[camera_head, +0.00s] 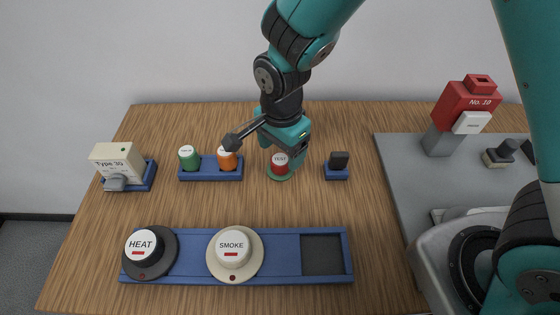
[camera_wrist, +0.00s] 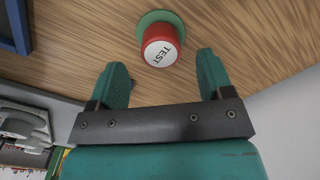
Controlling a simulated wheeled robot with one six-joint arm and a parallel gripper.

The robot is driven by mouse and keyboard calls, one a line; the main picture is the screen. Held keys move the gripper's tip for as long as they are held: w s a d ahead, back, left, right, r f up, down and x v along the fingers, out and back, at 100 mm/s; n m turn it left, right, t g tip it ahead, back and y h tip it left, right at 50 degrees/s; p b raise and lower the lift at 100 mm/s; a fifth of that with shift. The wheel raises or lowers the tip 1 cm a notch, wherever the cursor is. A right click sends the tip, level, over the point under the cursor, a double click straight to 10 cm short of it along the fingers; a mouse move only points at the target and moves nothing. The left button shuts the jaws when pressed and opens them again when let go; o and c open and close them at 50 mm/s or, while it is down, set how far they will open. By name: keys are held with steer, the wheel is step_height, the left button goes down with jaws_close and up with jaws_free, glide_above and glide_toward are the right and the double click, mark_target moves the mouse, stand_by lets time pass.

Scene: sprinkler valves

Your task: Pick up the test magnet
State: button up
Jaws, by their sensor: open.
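The test magnet (camera_head: 280,165) is a short red cylinder with a white top marked TEST, standing upright on a round green base on the wooden table. It also shows in the wrist view (camera_wrist: 161,47), just beyond the fingertips and nearer the right finger. My gripper (camera_head: 282,150) is at the magnet, pointing down from above and behind it in the head view. In the wrist view its two green fingers (camera_wrist: 162,75) are spread apart with nothing between them. In the head view the gripper's body partly hides the space around the magnet.
A blue holder (camera_head: 211,175) with green and orange capped pieces stands left of the magnet. A small blue holder with a black block (camera_head: 338,161) stands to the right. A blue panel (camera_head: 282,240) with HEAT and SMOKE detectors lies in front. Bare wood surrounds the green base.

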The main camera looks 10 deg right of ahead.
mark_target(280, 159)
step_height(280, 159, down, 4)
steer(key=shift+a+r, duration=0.1)
steer(key=shift+a, duration=0.05)
steer(key=c, duration=1)
steer(key=shift+c, duration=0.3)
steer(key=shift+r, duration=0.15)
